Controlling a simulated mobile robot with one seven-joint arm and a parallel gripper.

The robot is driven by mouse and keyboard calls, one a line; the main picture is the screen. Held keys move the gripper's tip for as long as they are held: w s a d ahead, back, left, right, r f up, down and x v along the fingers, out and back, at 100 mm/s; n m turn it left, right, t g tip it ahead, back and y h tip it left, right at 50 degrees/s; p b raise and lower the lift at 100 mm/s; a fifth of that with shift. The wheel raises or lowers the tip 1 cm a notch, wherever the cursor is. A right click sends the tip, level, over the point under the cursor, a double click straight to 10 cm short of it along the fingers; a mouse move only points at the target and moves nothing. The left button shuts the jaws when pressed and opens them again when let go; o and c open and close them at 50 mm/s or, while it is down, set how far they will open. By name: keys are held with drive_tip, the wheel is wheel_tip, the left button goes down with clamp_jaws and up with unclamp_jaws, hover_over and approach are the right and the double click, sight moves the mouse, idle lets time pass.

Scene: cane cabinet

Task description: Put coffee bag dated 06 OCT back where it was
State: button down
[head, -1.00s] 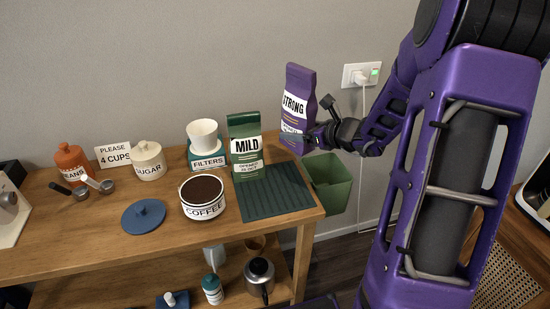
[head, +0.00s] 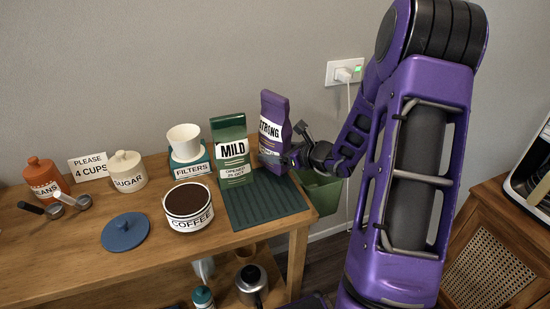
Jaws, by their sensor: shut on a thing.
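A purple coffee bag labelled STRONG (head: 272,112) is upright in the head view, at the back right end of the wooden counter. My gripper (head: 283,159) is shut on its lower part from the right and covers some of its lower label, so I cannot read its date. A green coffee bag labelled MILD (head: 231,150) stands just left of it, at the back of a dark green ribbed mat (head: 262,207). Its small label reads OPENED and an OCT date, too small to be sure of. I cannot tell whether the purple bag's base touches the mat.
Left of the mat are an open COFFEE canister (head: 189,222), a blue lid (head: 125,232), a FILTERS box (head: 190,168) with a white cup, a SUGAR jar (head: 127,182) and a BEANS jar (head: 42,190). A green bin (head: 322,193) hangs beyond the counter's right end.

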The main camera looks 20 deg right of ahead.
drive_tip(key=shift+f, duration=0.75)
drive_tip(key=shift+f, duration=0.15)
unclamp_jaws()
drive_tip(key=shift+s+d+r, duration=0.1)
drive_tip(key=shift+r, duration=0.15)
drive_tip(key=p+v, duration=0.1)
drive_tip(key=v, duration=1)
drive_tip(key=shift+s+d+p, duration=0.15)
drive_tip(key=shift+s+p, duration=0.15)
